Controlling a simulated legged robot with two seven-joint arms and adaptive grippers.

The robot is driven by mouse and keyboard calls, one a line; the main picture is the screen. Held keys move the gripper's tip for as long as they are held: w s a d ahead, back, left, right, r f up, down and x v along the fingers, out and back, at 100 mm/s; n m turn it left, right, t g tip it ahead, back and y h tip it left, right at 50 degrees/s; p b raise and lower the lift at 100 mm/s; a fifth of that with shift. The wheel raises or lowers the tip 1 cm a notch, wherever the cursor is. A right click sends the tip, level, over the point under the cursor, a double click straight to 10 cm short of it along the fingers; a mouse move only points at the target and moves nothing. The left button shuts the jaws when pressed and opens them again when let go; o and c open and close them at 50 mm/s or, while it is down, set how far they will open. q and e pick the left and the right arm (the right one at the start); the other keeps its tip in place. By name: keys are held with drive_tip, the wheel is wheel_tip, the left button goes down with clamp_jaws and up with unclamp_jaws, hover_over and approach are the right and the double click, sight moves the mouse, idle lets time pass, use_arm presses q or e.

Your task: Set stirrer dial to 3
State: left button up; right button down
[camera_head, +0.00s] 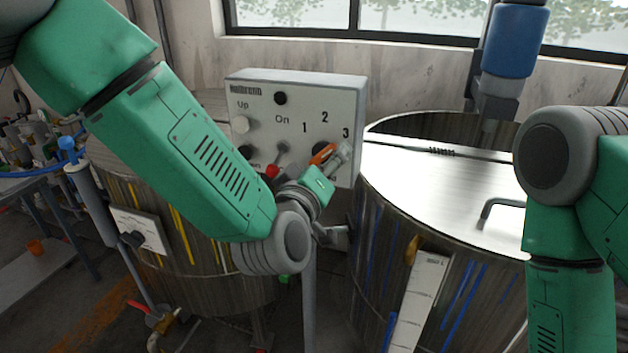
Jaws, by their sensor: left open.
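A white control box (297,100) stands between two metal vats. Its face shows the words Up and On, several knobs, and the numerals 1, 2 and 3. The stirrer dial (321,150) is a dark knob below the 2 and left of the 3, with an orange part by it. My left gripper (340,158) is open at the dial, in front of the box's lower right. It partly hides the dial, so I cannot tell where the dial points or whether the fingers touch it. My right arm comes in at the right edge; its gripper is out of the picture.
The right vat (440,185) has a shiny lid with a handle (497,208). The left vat (205,275) stands behind my left arm. A blue stirrer motor (514,42) rises over the right vat. A table (50,195) with valves is at far left.

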use_arm(q)
drive_tip(key=v, duration=1)
drive_tip(key=shift+s, duration=0.25)
drive_tip(key=s+a+f+m+g+y+b, duration=0.1)
drive_tip(key=s+a+f+g+b, duration=0.2)
drive_tip(key=f, duration=0.7)
drive_tip(key=s+a+f+m+g+y+b, duration=0.1)
drive_tip(key=s+a+f+g, duration=0.2)
drive_tip(key=f, duration=0.7)
drive_tip(key=s+a+f+m+g+y+b, duration=0.1)
drive_tip(key=s+a+f+g, duration=0.1)
drive_tip(key=a+f, duration=0.5)
drive_tip(key=s+a+f+m+g+y+b, duration=0.1)
drive_tip(key=s+a+f+g, duration=0.3)
drive_tip(key=s+f, duration=0.5)
drive_tip(key=s+a+f+m+g+y+b, duration=0.1)
drive_tip(key=s+a+f+g+b, duration=0.2)
drive_tip(key=s+a+f, duration=0.6)
drive_tip(key=shift+s+f+m+g+y, duration=0.3)
drive_tip(key=shift+s+m+g, duration=0.1)
drive_tip(key=shift+s+g, duration=0.4)
drive_tip(key=shift+w, duration=0.2)
